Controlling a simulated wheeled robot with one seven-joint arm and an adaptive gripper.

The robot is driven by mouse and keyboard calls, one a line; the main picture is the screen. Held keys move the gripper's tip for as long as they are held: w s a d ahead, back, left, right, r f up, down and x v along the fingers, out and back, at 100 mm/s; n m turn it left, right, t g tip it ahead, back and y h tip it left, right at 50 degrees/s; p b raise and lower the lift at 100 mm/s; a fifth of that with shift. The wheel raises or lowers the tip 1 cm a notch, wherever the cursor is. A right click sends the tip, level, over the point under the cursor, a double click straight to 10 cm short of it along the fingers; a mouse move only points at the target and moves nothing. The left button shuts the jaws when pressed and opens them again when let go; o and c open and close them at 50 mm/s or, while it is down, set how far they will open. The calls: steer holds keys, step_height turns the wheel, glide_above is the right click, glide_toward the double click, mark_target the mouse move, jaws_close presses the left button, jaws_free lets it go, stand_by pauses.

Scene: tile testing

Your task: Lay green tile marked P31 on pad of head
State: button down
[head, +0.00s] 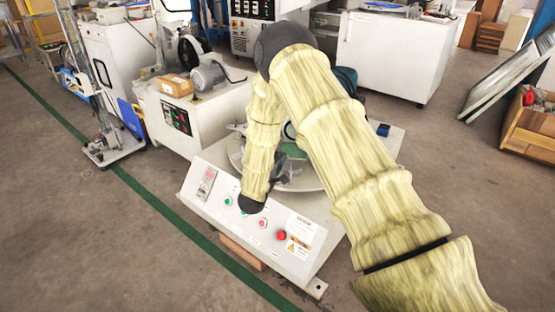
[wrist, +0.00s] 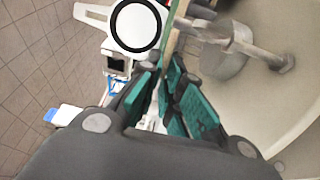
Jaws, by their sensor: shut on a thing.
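My gripper (wrist: 165,73), with teal finger pads, is shut on a thin green tile (wrist: 172,32). The tile is seen nearly edge-on and sticks out past the fingertips toward the top of the wrist view. Its face and the P31 marking cannot be read. A grey metal cylinder with an arm (wrist: 225,62) is just right of the tile, over a pale round table (wrist: 285,110). I cannot tell whether the tile touches it. I cannot make out the pad. In the head view my arm hides most of the gripper and part of the round table (head: 308,181).
The machine's sloped control panel (head: 225,205) with buttons is in front of the round table. A white bench with a motor (head: 208,76) stands behind left. A white cabinet (head: 395,55) stands behind. A wooden crate (head: 530,132) is at the far right. Floor at left is open.

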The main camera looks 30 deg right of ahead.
step_height(320, 180, down, 2)
steer(key=shift+f+b, duration=0.2)
steer(key=shift+b, duration=0.75)
steer(key=shift+a+p, duration=0.1)
steer(key=shift+p, duration=0.25)
steer(key=shift+f, duration=1.3)
steer(key=shift+a+p, duration=0.1)
steer(key=shift+p, duration=0.35)
steer(key=shift+s+f+p, duration=0.1)
steer(key=shift+f+p, duration=0.2)
steer(key=shift+f, duration=0.05)
steer(key=c, duration=1.5)
jaws_free()
steer(key=shift+r, duration=0.1)
steer(key=shift+o, duration=0.4)
steer(key=shift+s, duration=0.1)
